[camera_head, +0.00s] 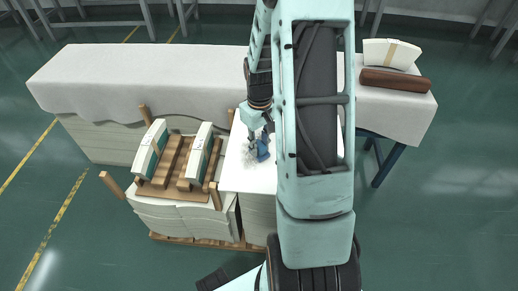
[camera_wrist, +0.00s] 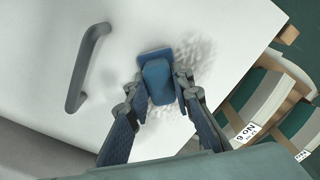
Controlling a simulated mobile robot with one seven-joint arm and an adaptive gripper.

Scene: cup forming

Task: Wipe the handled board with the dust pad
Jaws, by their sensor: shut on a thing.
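The handled board (camera_wrist: 210,20) is a white flat panel with a dark grey handle (camera_wrist: 82,70) at its left in the wrist view. A patch of grey speckled dust (camera_wrist: 197,52) lies on it around the pad. The dust pad (camera_wrist: 156,76) is blue, with a block-shaped grip on a flat base. My gripper (camera_wrist: 158,92) is shut on the pad's grip, one finger on each side. The pad is over the dust; whether it touches the board is hard to tell. In the head view the board (camera_head: 236,180) is partly hidden by my arm, and the pad (camera_head: 263,150) shows beside it.
Left of the board is a pallet stack with wooden posts (camera_head: 146,115) and white-and-green blocks (camera_head: 150,148). A long cloth-covered table (camera_head: 120,75) runs behind. A brown roll (camera_head: 395,80) and a pale bundle (camera_head: 390,52) lie at its right end.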

